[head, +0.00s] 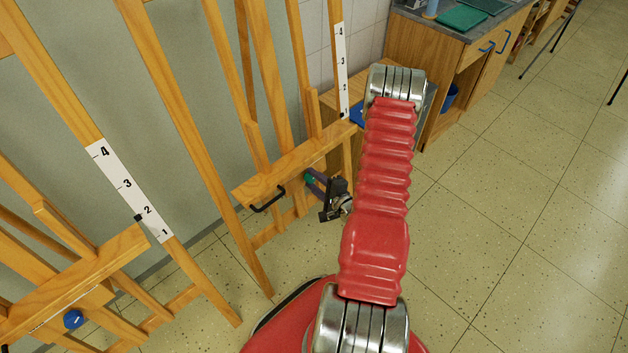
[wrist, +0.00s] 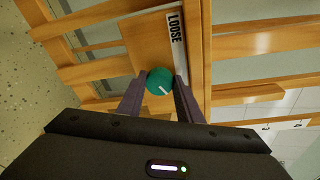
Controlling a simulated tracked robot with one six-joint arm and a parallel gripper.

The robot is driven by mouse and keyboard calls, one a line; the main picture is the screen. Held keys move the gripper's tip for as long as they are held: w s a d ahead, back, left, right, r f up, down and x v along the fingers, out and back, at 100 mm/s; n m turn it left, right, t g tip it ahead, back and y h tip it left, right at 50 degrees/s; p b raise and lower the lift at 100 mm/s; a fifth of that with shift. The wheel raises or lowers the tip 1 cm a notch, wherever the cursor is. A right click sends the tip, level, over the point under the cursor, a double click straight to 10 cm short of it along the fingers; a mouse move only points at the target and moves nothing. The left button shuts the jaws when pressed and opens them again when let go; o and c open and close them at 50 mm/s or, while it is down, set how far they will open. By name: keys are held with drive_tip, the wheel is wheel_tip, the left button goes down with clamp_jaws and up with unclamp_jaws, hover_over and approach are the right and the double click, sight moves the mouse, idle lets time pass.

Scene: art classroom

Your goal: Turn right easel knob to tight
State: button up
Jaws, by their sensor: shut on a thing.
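The right easel (head: 292,163) is wooden, with a black handle (head: 268,201) on its crossbar. In the wrist view, its round teal knob (wrist: 160,80) sits on a wooden panel, with a short white line pointing to the lower right of the picture. My gripper (head: 312,178) reaches the easel below the crossbar. It is shut on the knob, one dark finger on each side. A white label reading LOOSE (wrist: 176,33) is on the panel above the knob in the picture. No other label word is readable there.
The left easel (head: 82,268) has a blue knob (head: 73,318) and a numbered white strip (head: 129,186). A similar strip (head: 341,75) is on the right easel. A wooden cabinet (head: 428,62) stands behind my arm.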

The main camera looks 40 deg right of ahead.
drive_tip(key=shift+s+d+f, duration=0.1)
drive_tip(key=shift+s+f, duration=0.05)
drive_tip(key=o, duration=1)
drive_tip(key=shift+o, duration=0.2)
drive_tip(key=v, duration=1.3)
drive_tip(key=shift+s, duration=0.3)
